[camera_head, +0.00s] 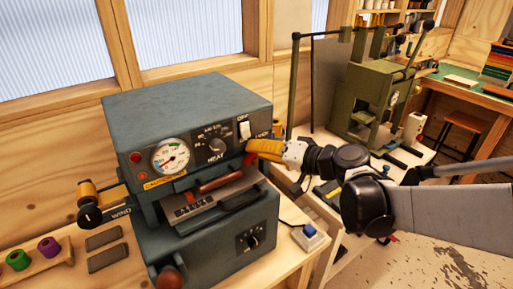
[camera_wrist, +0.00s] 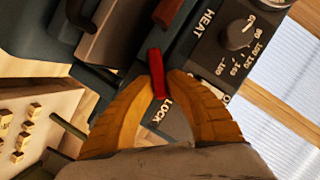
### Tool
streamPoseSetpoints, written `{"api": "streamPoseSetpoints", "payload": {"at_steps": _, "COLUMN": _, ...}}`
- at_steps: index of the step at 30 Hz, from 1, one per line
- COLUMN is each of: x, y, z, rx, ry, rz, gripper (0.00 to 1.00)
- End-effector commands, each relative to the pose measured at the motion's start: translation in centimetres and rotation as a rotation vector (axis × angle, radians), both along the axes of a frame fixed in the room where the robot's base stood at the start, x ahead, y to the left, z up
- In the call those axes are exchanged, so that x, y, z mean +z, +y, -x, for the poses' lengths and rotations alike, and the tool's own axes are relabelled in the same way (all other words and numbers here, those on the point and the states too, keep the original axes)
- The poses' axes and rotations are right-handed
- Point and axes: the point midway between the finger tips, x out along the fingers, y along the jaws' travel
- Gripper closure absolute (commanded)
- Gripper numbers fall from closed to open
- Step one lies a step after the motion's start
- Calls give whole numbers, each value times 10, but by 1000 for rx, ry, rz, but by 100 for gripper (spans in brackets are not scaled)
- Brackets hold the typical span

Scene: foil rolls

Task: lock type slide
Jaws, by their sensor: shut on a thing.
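The grey-blue stamping machine (camera_head: 185,95) stands on the bench. A red lock lever (camera_wrist: 156,70) sits at the right end of its front, beside the LOCK lettering in the wrist view; in the head view only part of the lever (camera_head: 249,158) shows beneath my fingers. My gripper (camera_head: 256,149) has orange fingers, shut on the red lever; the wrist view shows the fingers (camera_wrist: 160,88) on both sides of it. The type slide (camera_head: 190,208), a metal plate with dark type, lies in the machine's opening below the gauge. A brown-red handle (camera_head: 220,181) is above it.
A pressure-style gauge (camera_head: 171,158), heat knob (camera_head: 217,147) and white switch (camera_head: 244,130) are close to my gripper. A winder knob (camera_head: 90,211) juts out left. Coloured rolls (camera_head: 48,247) stand at lower left. A green press (camera_head: 375,95) stands at right. A small blue-button box (camera_head: 310,236) sits at the bench edge.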

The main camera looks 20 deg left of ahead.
Motion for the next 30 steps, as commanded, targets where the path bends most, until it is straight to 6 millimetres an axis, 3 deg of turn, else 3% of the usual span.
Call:
{"api": "streamPoseSetpoints", "payload": {"at_steps": 8, "x": 0, "y": 0, "z": 0, "rx": 1, "ry": -56, "rz": 48, "gripper": 100}}
{"api": "streamPoseSetpoints", "payload": {"at_steps": 9, "x": 0, "y": 0, "z": 0, "rx": 1, "ry": -56, "rz": 48, "gripper": 82}}
{"api": "streamPoseSetpoints", "payload": {"at_steps": 10, "x": 0, "y": 0, "z": 0, "rx": 1, "ry": -56, "rz": 48, "gripper": 75}}
{"api": "streamPoseSetpoints", "payload": {"at_steps": 20, "x": 1, "y": -1, "z": 1, "rx": 0, "ry": -55, "rz": 47, "gripper": 75}}
{"api": "streamPoseSetpoints", "payload": {"at_steps": 25, "x": 6, "y": -20, "z": 8, "rx": -2, "ry": -55, "rz": 48, "gripper": 75}}
{"api": "streamPoseSetpoints", "payload": {"at_steps": 30, "x": 17, "y": -54, "z": 24, "rx": -5, "ry": -55, "rz": 48, "gripper": 75}}
